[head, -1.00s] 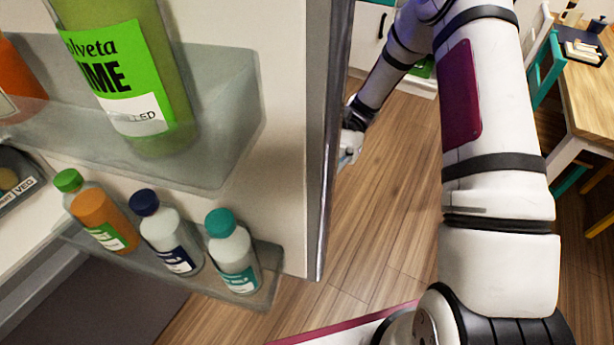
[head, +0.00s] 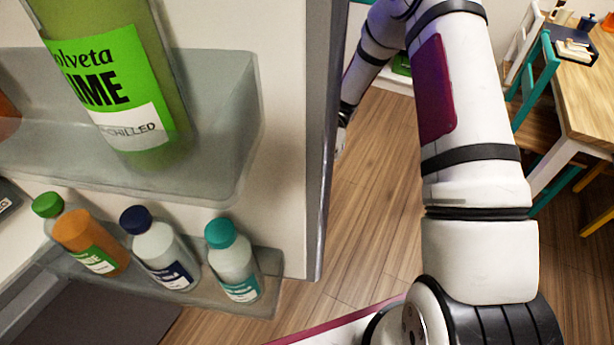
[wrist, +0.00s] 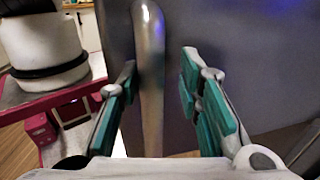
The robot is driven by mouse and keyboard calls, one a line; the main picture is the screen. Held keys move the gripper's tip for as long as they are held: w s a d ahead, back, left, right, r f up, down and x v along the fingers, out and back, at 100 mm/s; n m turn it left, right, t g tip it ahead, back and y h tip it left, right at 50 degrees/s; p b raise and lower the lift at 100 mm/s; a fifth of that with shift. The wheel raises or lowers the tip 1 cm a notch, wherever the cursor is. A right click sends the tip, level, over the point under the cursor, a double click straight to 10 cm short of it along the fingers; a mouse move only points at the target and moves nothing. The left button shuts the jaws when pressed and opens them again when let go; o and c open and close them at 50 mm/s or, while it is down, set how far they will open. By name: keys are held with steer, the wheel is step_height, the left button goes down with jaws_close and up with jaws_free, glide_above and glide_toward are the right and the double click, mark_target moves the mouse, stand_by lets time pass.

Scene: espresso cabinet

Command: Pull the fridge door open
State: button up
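The fridge door (head: 292,130) stands open in the head view, with its inner side and shelves towards me and its edge running down the middle. In the wrist view, the dark outer face of the door (wrist: 245,70) carries a vertical metal handle bar (wrist: 150,90). My gripper (wrist: 159,66) has its teal-padded fingers on either side of the bar. The left finger is close to the bar; a gap shows between the bar and the right finger. In the head view my gripper (head: 342,138) is mostly hidden behind the door edge.
Door shelves hold a large green lime bottle (head: 115,85) and smaller bottles with green (head: 90,240), navy (head: 160,250) and teal caps (head: 235,262). Wooden floor (head: 375,190) is clear right of the door. A table (head: 580,100) and teal chair (head: 535,90) stand at right.

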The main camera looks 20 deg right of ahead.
steer(key=shift+d, duration=0.2)
steer(key=v, duration=1.1)
steer(key=shift+w+d, duration=0.25)
steer(key=shift+w, duration=0.1)
stand_by(0.4)
